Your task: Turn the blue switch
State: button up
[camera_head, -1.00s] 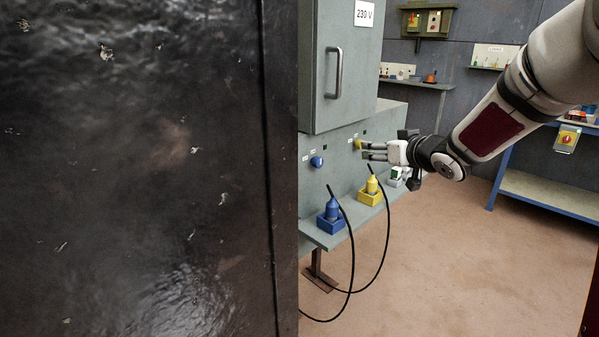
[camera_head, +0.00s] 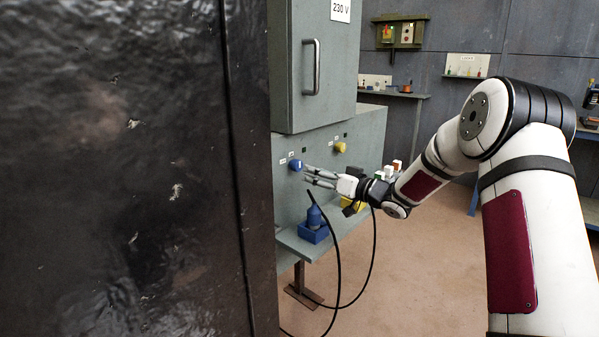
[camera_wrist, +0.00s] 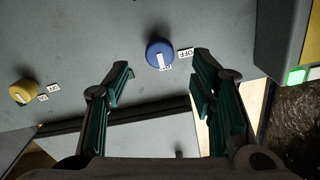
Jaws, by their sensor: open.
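The blue switch (camera_head: 295,165) is a round knob on the grey panel below the cabinet. In the wrist view the blue switch (camera_wrist: 159,54) has a white mark on its face and sits just beyond the gap between the fingers, with an "OFF" label beside it. My gripper (camera_head: 307,176) is open and empty, close in front of the blue switch in the head view. In the wrist view my gripper (camera_wrist: 160,80) has its fingers spread on either side, apart from the knob.
A yellow switch (camera_head: 340,147) is on the same panel to the right. A blue plug (camera_head: 314,218) with a black cable stands on the ledge below. A dark wall (camera_head: 120,170) fills the left side. Open floor lies to the right.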

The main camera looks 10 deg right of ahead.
aim_at(299, 168)
jog(key=b+x, duration=0.1)
jog(key=x, duration=0.6)
jog(key=shift+c, duration=0.6)
jog(key=c, duration=1)
